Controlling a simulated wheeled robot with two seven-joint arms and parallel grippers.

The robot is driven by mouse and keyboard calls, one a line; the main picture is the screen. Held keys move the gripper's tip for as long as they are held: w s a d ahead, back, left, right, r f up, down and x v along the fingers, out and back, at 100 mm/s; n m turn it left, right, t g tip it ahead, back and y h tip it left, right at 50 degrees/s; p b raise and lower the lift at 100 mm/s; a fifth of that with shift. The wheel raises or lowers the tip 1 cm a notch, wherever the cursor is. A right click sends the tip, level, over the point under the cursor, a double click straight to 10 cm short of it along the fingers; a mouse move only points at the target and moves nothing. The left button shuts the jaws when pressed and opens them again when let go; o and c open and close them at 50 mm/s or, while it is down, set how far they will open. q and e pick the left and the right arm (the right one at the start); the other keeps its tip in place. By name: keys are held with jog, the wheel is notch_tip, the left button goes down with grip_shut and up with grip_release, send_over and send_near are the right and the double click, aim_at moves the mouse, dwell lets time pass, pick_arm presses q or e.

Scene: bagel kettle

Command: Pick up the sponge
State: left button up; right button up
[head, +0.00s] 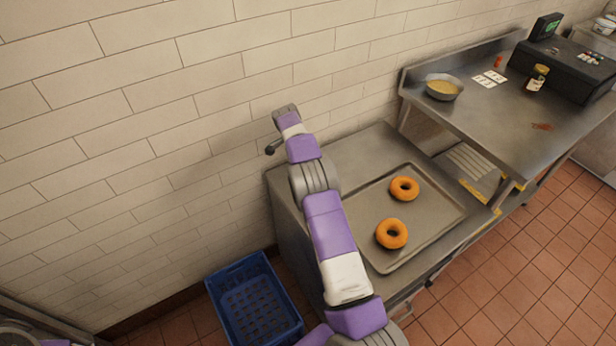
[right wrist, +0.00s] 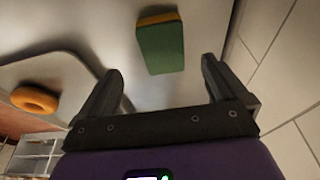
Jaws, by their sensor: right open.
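The sponge (right wrist: 160,48) shows in the right wrist view as a green block with a yellow-orange edge. It lies on the grey metal surface beyond my right fingertips. My right gripper (right wrist: 161,70) is open, with its two fingers apart and nothing between them. In the head view my right arm reaches up over the left part of the metal counter (head: 366,151), its gripper end near the wall. I cannot see the sponge there; the arm seems to hide it. My left gripper is not in view.
A metal tray (head: 433,222) with two orange bagels (head: 404,188) (head: 391,233) lies right of my arm. A blue crate (head: 252,300) stands on the floor. The tiled wall (head: 150,110) is close behind. A higher table (head: 490,115) at right holds a bowl (head: 444,87).

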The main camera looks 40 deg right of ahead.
jog(key=shift+d+b+x, duration=0.2)
jog(key=shift+b+x, duration=0.25)
jog(key=shift+x, duration=1.3)
jog(key=shift+d+b+x, duration=0.25)
jog(key=shift+b+x, duration=0.2)
jog(key=shift+x, duration=1.35)
jog(key=shift+w+r, duration=0.15)
jog(key=shift+f, duration=0.25)
jog(key=shift+c, duration=0.3)
jog(key=c, duration=1)
jog(key=shift+c, duration=0.2)
jog(key=shift+r, duration=0.5)
notch_tip(320, 180, up, 10)
jog(key=p, duration=0.3)
jog(key=shift+f, duration=0.2)
